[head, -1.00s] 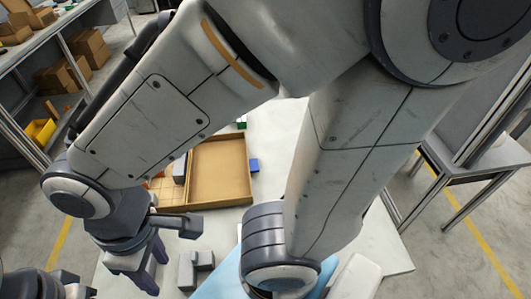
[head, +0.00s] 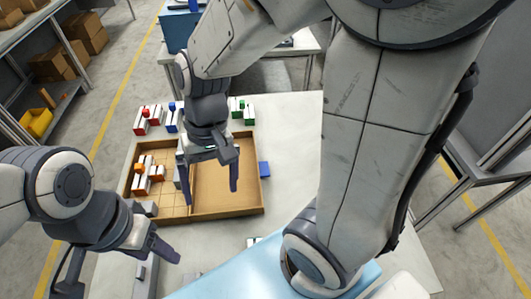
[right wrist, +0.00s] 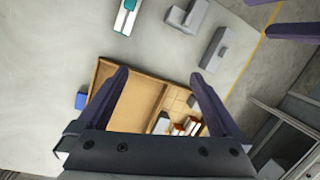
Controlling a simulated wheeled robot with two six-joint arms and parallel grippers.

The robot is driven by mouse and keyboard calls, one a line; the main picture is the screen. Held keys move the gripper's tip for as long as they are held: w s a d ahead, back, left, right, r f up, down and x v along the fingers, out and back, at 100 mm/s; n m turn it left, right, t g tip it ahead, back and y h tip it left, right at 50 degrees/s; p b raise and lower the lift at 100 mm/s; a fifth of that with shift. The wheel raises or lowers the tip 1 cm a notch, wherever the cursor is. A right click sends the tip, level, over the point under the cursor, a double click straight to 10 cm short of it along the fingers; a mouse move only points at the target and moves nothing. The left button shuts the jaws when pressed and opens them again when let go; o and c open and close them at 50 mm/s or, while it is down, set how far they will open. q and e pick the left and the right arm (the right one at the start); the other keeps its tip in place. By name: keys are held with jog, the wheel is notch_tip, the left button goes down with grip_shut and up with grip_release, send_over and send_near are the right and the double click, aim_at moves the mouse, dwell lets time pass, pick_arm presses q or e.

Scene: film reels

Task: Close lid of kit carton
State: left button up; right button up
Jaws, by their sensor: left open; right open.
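The kit carton (head: 262,190) is a shallow brown box on the white table, also seen in the right wrist view (right wrist: 100,75). Its left half is a grid (head: 172,203) with several white, orange-topped blocks in it. Its right half is an empty brown panel (head: 215,200) with a rim and a blue tab (head: 264,170) on its outer edge; it looks like the lid folded open. My right gripper (head: 209,196) is open and empty above the carton's middle, fingers pointing down. My left gripper (head: 118,272) is open and empty at the carton's near left.
Grey blocks (head: 145,272) lie in front, near my left gripper. Shelves (head: 55,100) stand at the left. The table right of the carton is partly hidden by my arm.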

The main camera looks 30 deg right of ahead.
jog(key=w+d+f+m+y+b, duration=0.2)
jog(key=w+d+f+m, duration=0.25)
jog(key=d+m, duration=0.2)
jog(key=m+t+y+b, duration=0.4)
jog(key=m+t, duration=0.2)
jog(key=m, duration=1)
send_near(265, 168)
jog(key=shift+n, duration=0.25)
jog(key=x, duration=0.7)
jog(key=shift+w+f, duration=0.1)
